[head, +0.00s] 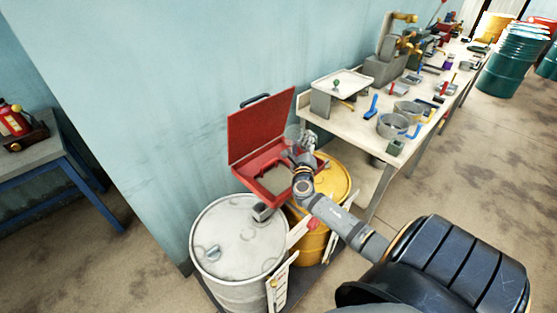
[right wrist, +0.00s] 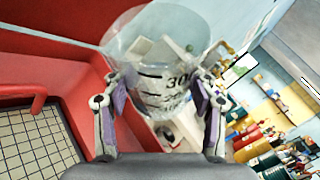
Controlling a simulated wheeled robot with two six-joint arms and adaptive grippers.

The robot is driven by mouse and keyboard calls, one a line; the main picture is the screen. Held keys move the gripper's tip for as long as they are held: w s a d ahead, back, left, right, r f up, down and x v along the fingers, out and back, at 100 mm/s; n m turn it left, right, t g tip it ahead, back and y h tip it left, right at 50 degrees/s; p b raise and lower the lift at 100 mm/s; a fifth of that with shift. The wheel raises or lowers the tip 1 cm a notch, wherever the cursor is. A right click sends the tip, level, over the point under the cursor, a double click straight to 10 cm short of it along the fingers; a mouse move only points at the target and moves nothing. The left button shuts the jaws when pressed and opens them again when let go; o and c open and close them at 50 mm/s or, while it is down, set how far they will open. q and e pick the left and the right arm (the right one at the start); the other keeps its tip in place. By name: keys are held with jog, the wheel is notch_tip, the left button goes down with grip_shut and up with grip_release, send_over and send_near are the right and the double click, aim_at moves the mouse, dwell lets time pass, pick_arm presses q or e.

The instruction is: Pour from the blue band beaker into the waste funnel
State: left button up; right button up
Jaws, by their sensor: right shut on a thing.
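My right gripper (head: 297,151) is shut on a clear beaker (head: 294,134), holding it in the air over the red waste funnel. In the right wrist view the beaker (right wrist: 160,65) has black graduation marks and sits between the two fingers (right wrist: 162,92). I cannot make out a blue band or a liquid level, nor tell its exact tilt. The waste funnel is a red open box (head: 270,194) with its lid (head: 262,126) raised, on the yellow drum. Its red wall (right wrist: 55,70) and grid floor (right wrist: 35,148) show at left in the wrist view. My left gripper is out of view.
A white drum (head: 238,240) stands left of the yellow drum (head: 330,180). A workbench (head: 360,118) with metal pots and tools runs along the wall at right. A blue-legged table (head: 45,155) is at left. Open floor lies on the right.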

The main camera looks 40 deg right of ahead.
jog(key=d+m+g+y+p, duration=0.1)
jog(key=m+p, duration=0.1)
jog(key=p, duration=0.2)
jog(key=d+m+g+y+p, duration=0.1)
jog(key=m+y+p, duration=0.1)
jog(key=p, duration=0.3)
jog(key=d+m+g+y+p, duration=0.1)
jog(key=d+m+p, duration=0.1)
jog(key=p, duration=0.3)
jog(key=shift+s+r, duration=0.1)
jog(key=shift+r, duration=0.25)
jog(key=shift+d+f+m+y, duration=0.1)
jog(key=shift+f+m+y, duration=0.2)
jog(key=shift+f, duration=0.05)
jog(key=shift+d+r, duration=0.1)
jog(key=shift+y, duration=0.3)
